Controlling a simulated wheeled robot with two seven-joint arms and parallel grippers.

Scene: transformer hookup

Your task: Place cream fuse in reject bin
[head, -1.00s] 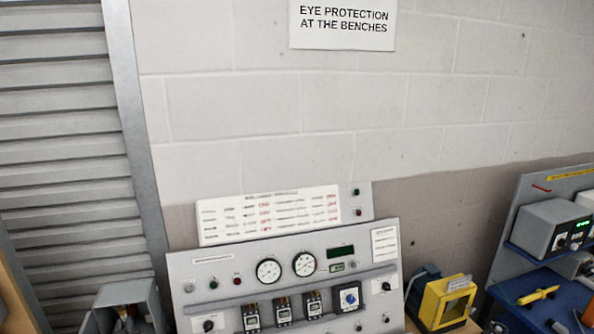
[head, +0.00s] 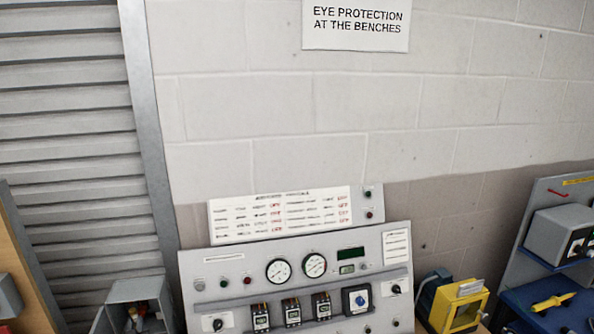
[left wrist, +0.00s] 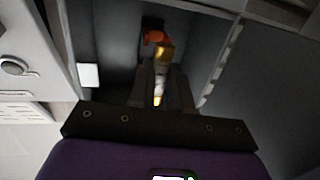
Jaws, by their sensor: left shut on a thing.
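In the left wrist view my left gripper (left wrist: 160,92) is shut on a slim piece with a brass-coloured end (left wrist: 166,50) and a pale part low between the fingers. It looks like the cream fuse, though the fingers hide most of its body. An orange piece (left wrist: 154,37) shows just beyond its brass end. Dark grey walls (left wrist: 105,45) stand around the fingers. In the head view I cannot make out either gripper, and no bin there can be read as the reject bin.
In the head view a grey open box (head: 140,295) with small parts inside stands at lower left. A grey panel (head: 235,262) with gauges and several modules is in the middle. A yellow box (head: 462,308) and a blue bench (head: 540,318) are at right.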

